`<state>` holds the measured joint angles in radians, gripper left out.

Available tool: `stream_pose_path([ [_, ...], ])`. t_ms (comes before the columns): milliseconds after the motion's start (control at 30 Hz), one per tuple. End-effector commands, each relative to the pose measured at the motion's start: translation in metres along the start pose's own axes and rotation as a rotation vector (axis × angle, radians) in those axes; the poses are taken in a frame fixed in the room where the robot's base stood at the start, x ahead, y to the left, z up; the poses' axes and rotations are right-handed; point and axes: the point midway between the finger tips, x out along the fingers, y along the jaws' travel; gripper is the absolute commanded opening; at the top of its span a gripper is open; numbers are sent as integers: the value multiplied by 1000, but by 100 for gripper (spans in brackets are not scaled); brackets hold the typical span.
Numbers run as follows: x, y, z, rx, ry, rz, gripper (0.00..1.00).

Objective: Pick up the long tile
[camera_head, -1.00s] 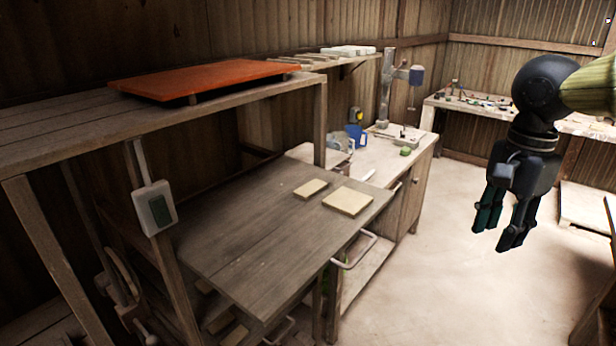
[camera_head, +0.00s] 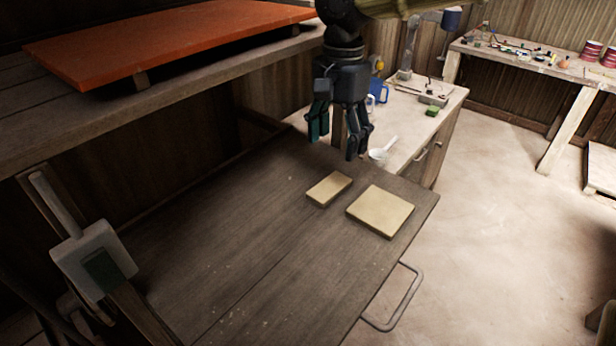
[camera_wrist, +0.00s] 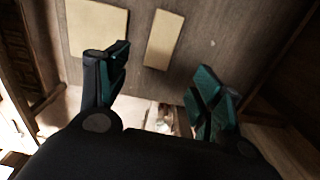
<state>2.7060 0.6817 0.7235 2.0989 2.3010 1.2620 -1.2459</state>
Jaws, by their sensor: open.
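The long tile (camera_head: 329,188) is a narrow beige slab lying flat on the dark wooden table (camera_head: 235,255). A wider, squarer beige tile (camera_head: 380,211) lies just to its right, with a small gap between them. My gripper (camera_head: 338,145) is open and empty, pointing down above the far part of the table, beyond the long tile in the head view. In the wrist view my gripper (camera_wrist: 158,98) shows its two teal-padded fingers apart. The long tile (camera_wrist: 163,39) appears beyond them, nearer the left finger, and the wider tile (camera_wrist: 97,27) is at upper left.
An orange board (camera_head: 170,40) rests on a raised shelf at the left. A workbench (camera_head: 445,110) with a blue mug and a white dish stands behind. Most of the table's near surface is clear.

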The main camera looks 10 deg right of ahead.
Motion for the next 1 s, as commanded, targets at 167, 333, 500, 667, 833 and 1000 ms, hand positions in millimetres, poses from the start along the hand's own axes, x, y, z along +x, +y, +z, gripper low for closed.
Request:
stream_pose_path([
  [167, 26, -6, 2, -10, -2, 5, 66],
  [333, 46, -11, 2, -14, -3, 6, 66],
  [500, 53, -10, 1, -11, -3, 6, 66],
  [667, 70, -11, 2, -12, -2, 9, 66],
  [833, 93, -12, 2, -11, -3, 7, 66],
  [1000, 101, -11, 1, -8, -3, 4, 66],
])
